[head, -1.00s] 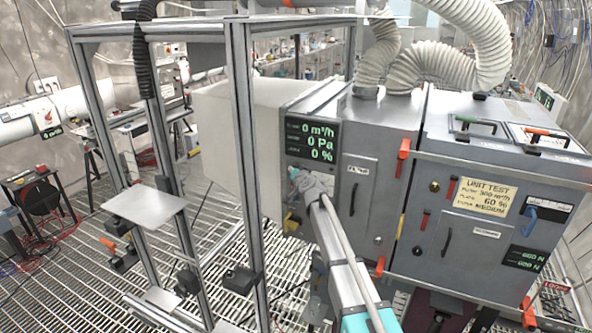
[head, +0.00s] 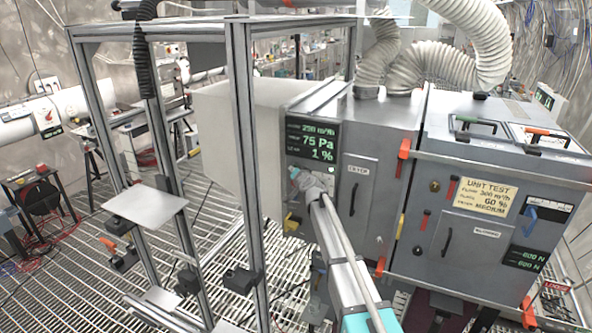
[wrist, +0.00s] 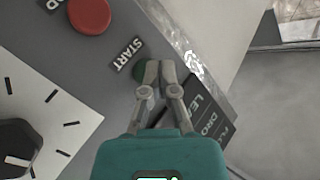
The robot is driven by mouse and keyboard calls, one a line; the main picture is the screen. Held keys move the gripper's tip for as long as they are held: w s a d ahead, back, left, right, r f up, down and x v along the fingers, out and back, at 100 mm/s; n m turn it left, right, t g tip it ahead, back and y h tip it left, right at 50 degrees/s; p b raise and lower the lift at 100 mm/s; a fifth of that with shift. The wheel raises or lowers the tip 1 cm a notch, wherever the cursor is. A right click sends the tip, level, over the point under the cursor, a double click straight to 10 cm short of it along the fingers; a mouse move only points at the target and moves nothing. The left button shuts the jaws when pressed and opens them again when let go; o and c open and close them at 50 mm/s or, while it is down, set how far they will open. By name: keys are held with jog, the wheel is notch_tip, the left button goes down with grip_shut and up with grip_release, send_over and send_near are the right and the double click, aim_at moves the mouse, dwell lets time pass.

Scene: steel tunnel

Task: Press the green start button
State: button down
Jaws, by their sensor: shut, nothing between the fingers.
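The green start button (wrist: 139,71) shows in the wrist view beside a label reading START (wrist: 126,54). My gripper (wrist: 160,66) is shut and empty, with its fingertips at the button's right edge, covering part of it. Whether they touch it I cannot tell from the picture. In the head view my gripper (head: 298,176) reaches the front of the grey machine (head: 330,110), just under its display. The button is hidden or too small to make out in the head view.
A red button (wrist: 89,14) sits up and left of the green one. A dial (wrist: 30,125) with a black knob is at the lower left of the wrist view. An aluminium frame (head: 243,130) stands left of my arm. A grey cabinet (head: 480,190) stands to the right.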

jog(key=shift+s, duration=0.15)
jog(key=shift+s+a, duration=0.35)
jog(key=shift+s, duration=0.6)
jog(key=shift+s+a, duration=0.35)
jog(key=shift+s, duration=0.55)
jog(key=shift+s+a, duration=0.35)
jog(key=shift+s, duration=0.6)
jog(key=s+d+f+g+h, duration=0.2)
jog(key=s+d+f+g, duration=0.3)
jog(key=s+d, duration=0.4)
jog(key=s+d+f+n+g+h, duration=0.1)
jog(key=s+d+f+g, duration=0.4)
jog(key=s+d, duration=0.5)
jog(key=s+d+f+n+g+h, duration=0.1)
jog(key=s+d+f+g+h, duration=0.3)
jog(key=s+d, duration=0.6)
jog(key=s+f, duration=0.2)
jog(key=s, duration=0.7)
jog(key=shift+s+g, duration=0.3)
jog(key=shift+g, duration=0.1)
